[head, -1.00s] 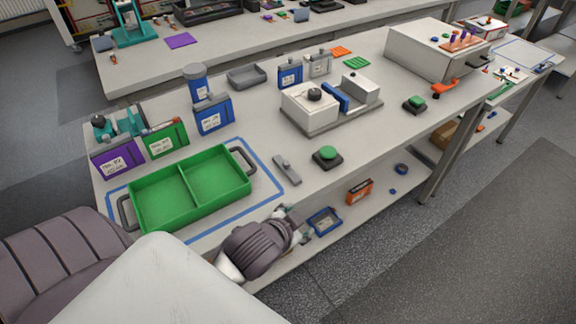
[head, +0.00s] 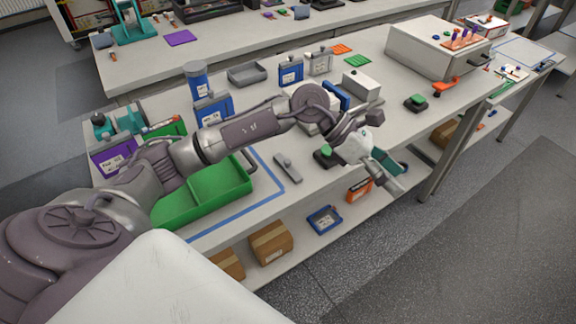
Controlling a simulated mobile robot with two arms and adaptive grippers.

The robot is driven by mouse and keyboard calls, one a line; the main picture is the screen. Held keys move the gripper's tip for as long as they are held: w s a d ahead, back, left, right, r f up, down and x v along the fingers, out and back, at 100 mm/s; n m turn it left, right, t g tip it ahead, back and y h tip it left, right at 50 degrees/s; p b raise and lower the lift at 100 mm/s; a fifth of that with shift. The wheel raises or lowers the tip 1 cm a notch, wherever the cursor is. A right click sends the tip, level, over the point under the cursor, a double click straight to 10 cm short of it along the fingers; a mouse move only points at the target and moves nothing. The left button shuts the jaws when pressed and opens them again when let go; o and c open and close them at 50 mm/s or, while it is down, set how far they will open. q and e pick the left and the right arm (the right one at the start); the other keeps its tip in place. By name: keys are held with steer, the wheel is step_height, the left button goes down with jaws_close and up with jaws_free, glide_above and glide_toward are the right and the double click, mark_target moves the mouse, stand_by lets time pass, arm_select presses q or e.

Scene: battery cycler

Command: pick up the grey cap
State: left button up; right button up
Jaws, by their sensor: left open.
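I cannot pick out a grey cap with certainty in the head view. A small grey piece (head: 287,167) lies on the near bench beside the green tray, apart from my gripper. My left arm reaches from the left across the bench. My left gripper (head: 397,174) is open, with its fingers pointing right and down, over the bench's front edge. I see nothing held between its fingers. The arm and gripper hide part of the white fixture and part of the green-button block (head: 323,156). My right gripper is not in view.
A green tray (head: 222,187) is partly behind my arm. Blue containers (head: 290,73), a shallow grey tray (head: 246,74) and a large white box (head: 425,52) stand farther back. Cardboard boxes (head: 271,243) and a blue bin (head: 324,219) sit on the lower shelf.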

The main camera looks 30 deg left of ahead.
arm_select(q)
steer(key=w+a+f+m+y, duration=0.1)
steer(key=a+y, duration=0.3)
steer(key=a, duration=0.3)
steer(key=w+a+f+y, duration=0.2)
steer(key=a+y, duration=0.1)
steer(key=a, duration=0.4)
step_height(320, 180, up, 3)
steer(key=g+y, duration=0.1)
steer(key=y, duration=0.4)
glide_above(288, 161)
steer(key=f, duration=0.2)
steer(key=f+p, duration=0.1)
steer(key=f, duration=0.5)
steer(key=shift+a+p, duration=0.35)
steer(key=shift+a, duration=0.05)
steer(key=shift+d+f, duration=0.1)
steer(key=shift+f, duration=0.35)
steer(key=f, duration=0.1)
steer(key=f+p, duration=0.1)
steer(key=f, duration=0.1)
steer(key=f+p, duration=0.1)
steer(key=shift+d+f, duration=0.2)
steer(key=shift+d, duration=0.05)
steer(key=shift+f, duration=0.3)
steer(key=c, duration=1.1)
